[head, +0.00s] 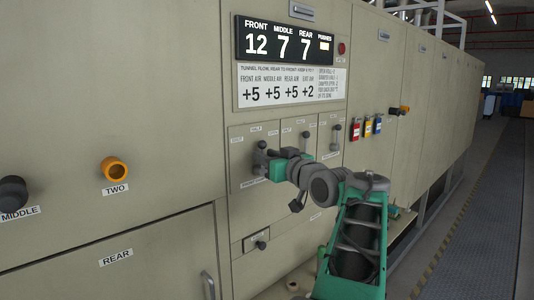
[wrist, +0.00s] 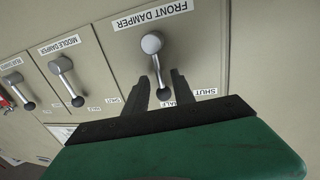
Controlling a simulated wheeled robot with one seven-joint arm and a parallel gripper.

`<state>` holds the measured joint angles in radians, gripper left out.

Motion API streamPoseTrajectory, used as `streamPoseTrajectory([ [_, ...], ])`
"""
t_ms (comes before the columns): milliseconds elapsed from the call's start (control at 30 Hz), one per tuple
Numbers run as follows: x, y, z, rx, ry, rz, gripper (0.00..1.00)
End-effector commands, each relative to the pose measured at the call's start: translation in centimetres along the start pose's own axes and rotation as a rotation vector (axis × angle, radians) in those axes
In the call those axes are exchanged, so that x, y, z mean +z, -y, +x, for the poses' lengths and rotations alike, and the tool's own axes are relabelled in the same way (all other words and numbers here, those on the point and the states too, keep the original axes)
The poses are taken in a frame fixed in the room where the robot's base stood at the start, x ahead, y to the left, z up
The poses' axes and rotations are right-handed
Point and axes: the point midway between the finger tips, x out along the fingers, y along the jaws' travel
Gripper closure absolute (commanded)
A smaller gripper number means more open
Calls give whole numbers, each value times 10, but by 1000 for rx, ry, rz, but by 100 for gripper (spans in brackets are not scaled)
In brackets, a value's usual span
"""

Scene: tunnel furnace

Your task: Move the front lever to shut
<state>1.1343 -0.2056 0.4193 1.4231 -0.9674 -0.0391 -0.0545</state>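The front damper lever has a round grey pivot and an arm ending in a dark knob (wrist: 164,93). In the wrist view, which is turned upside down, it points down to the HALF label, partly hidden. The SHUT label (wrist: 198,92) is just right of it. My gripper (wrist: 161,88) is open, one dark finger on each side of the lever near its knob. A gap shows beside the knob, so it is not clamped. In the head view my gripper (head: 265,158) is at the front damper panel, and the lever's knob (head: 262,145) shows above it.
The middle lever (wrist: 66,82) and rear lever (wrist: 19,90) stand beside it in the wrist view. The display (head: 285,42) reads front 12, middle 7, rear 7. Coloured padlock-like tags (head: 367,126) hang right of the dampers. The walkway (head: 475,210) at right is clear.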

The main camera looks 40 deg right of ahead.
Motion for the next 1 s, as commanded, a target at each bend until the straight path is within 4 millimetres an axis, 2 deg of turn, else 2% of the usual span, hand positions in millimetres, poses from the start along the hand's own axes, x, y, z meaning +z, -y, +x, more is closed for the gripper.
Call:
streamPoseTrajectory([
  [233, 1, 0, 1, 1, 1, 0, 71],
  [600, 1, 0, 1, 1, 1, 0, 100],
  [1000, 1, 0, 1, 1, 2, 0, 100],
])
